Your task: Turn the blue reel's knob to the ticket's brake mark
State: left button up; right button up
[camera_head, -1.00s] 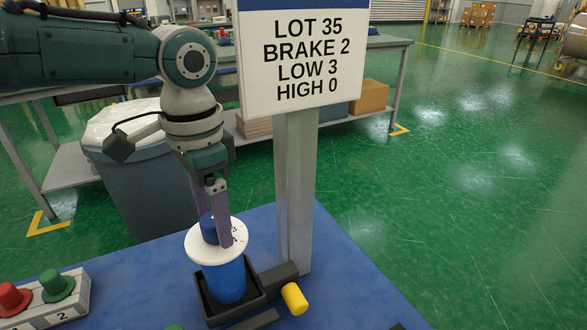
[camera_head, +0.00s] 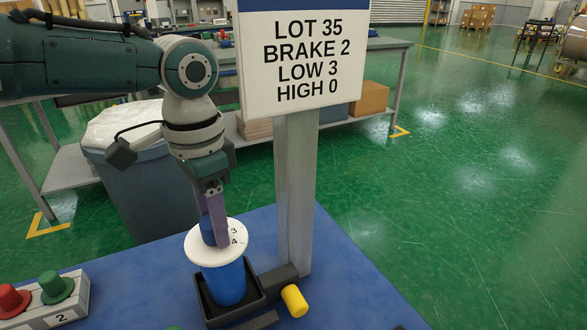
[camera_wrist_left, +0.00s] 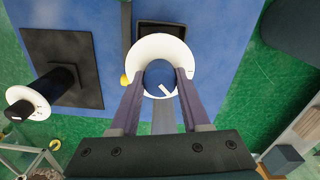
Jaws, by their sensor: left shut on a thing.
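The blue reel (camera_head: 224,282) stands upright in a black square holder (camera_head: 259,297) on the blue table. Its white dial (camera_head: 201,255) shows the digits 3 and 4. My left gripper (camera_head: 216,234) points down and is shut on the blue knob above the dial. In the left wrist view the fingers (camera_wrist_left: 160,82) flank the knob (camera_wrist_left: 157,73), which has a white pointer line; the white dial (camera_wrist_left: 160,43) is around it. The ticket (camera_head: 303,58) reads LOT 35, BRAKE 2, LOW 3, HIGH 0. My right gripper is in neither view.
A grey post (camera_head: 295,190) bears the ticket just behind the reel. A yellow-ended cylinder (camera_head: 295,300) lies right of the holder. Red (camera_head: 12,301) and green (camera_head: 55,287) knobs sit on a white block at left. Another white-topped black reel (camera_wrist_left: 27,103) stands left in the wrist view.

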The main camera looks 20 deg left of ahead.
pick_arm(q)
grip_shut()
jog(key=shift+r+n+p, duration=0.2)
jog(key=shift+n+p, duration=0.2)
jog(key=shift+p, duration=0.15)
jog(key=shift+f, duration=0.2)
jog(key=o, duration=1.1)
grip_release()
notch_tip(320, 180, up, 10)
jog(key=shift+p, duration=0.85)
jog(key=shift+n, duration=0.3)
